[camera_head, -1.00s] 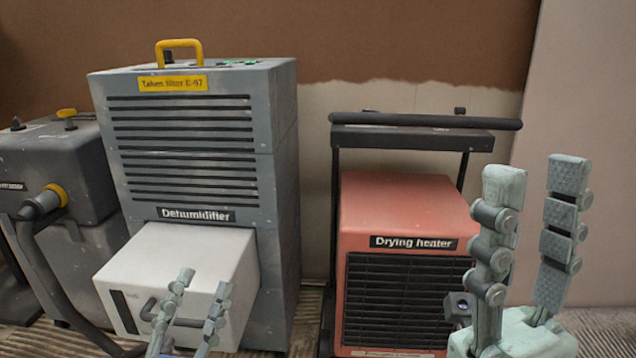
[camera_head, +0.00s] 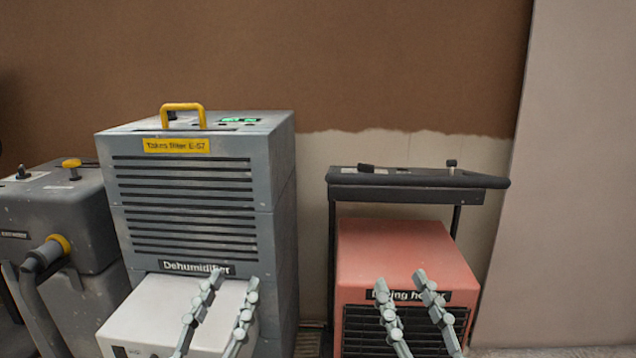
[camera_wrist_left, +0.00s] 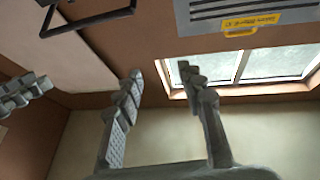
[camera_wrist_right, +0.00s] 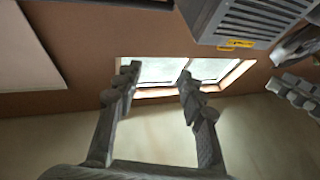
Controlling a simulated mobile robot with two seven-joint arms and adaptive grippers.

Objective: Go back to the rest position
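My left gripper (camera_head: 232,287) is in the lower middle of the head view, in front of the white box of the dehumidifier, fingers pointing up, open and empty. It also shows in its own wrist view (camera_wrist_left: 160,82), with nothing between the fingers. My right gripper (camera_head: 402,284) is in front of the drying heater in the head view, fingers up, open and empty. Its own wrist view (camera_wrist_right: 157,78) also shows the fingers apart with nothing between them.
The grey dehumidifier (camera_head: 190,205) with a yellow handle (camera_head: 183,108) stands at centre left. A red drying heater (camera_head: 405,255) with a black frame (camera_head: 420,180) stands right of it. A grey machine with a hose (camera_head: 45,215) is at far left. The right side is clear.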

